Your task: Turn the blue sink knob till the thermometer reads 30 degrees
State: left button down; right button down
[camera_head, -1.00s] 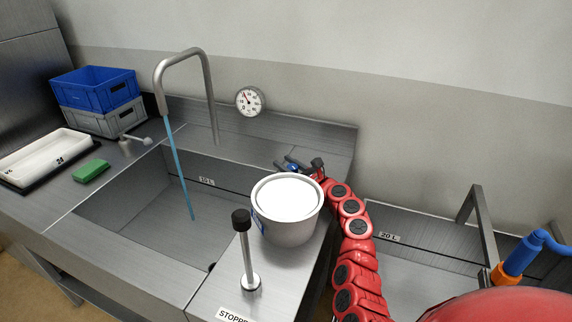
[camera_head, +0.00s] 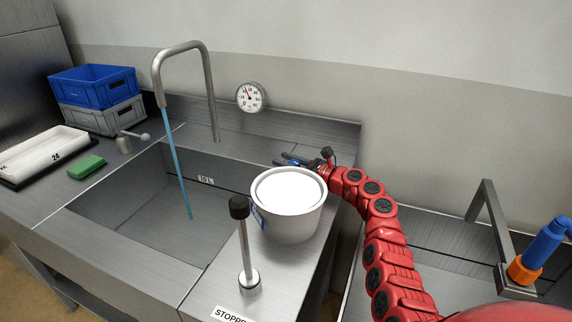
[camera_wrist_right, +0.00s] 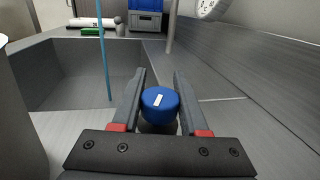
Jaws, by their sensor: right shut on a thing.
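The blue knob (camera_wrist_right: 160,103) has a white mark on top and stands on the steel ledge behind the pot, between the jaws of my right gripper (camera_wrist_right: 160,95). In the head view my right gripper (camera_head: 290,161) is at this ledge, right of the faucet, and the pot partly hides the area in front of it. The jaws are shut on the knob's sides. The round thermometer (camera_head: 251,97) hangs on the wall above; its needle points up and left, but the digits are too small to read surely. My left gripper is not in view.
Blue water (camera_head: 176,160) runs from the faucet (camera_head: 209,85) into the left basin (camera_head: 125,215). A white-topped pot (camera_head: 288,222) and an upright black-topped stopper handle (camera_head: 243,245) stand close to my right arm. Crates (camera_head: 98,98) stand at the back left.

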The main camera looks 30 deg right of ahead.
jog(key=shift+c, duration=2.2)
grip_release()
jog(key=p+v, duration=0.2)
jog(key=p, duration=0.1)
jog(key=r+p+v, duration=0.1)
jog(key=p+v, duration=0.2)
jog(key=shift+s+d, duration=0.15)
jog(key=shift+d, duration=0.05)
jog(key=p+v, duration=0.1)
jog(key=v, duration=0.2)
jog(key=p+v, duration=0.2)
jog(key=v, duration=0.2)
jog(key=p+v, duration=0.2)
jog(key=v, duration=0.2)
jog(key=shift+a+f, duration=0.1)
jog(key=shift+f, duration=0.3)
jog(key=shift+s+d+f, duration=0.15)
jog(key=shift+s+d, duration=0.1)
jog(key=shift+s, duration=0.25)
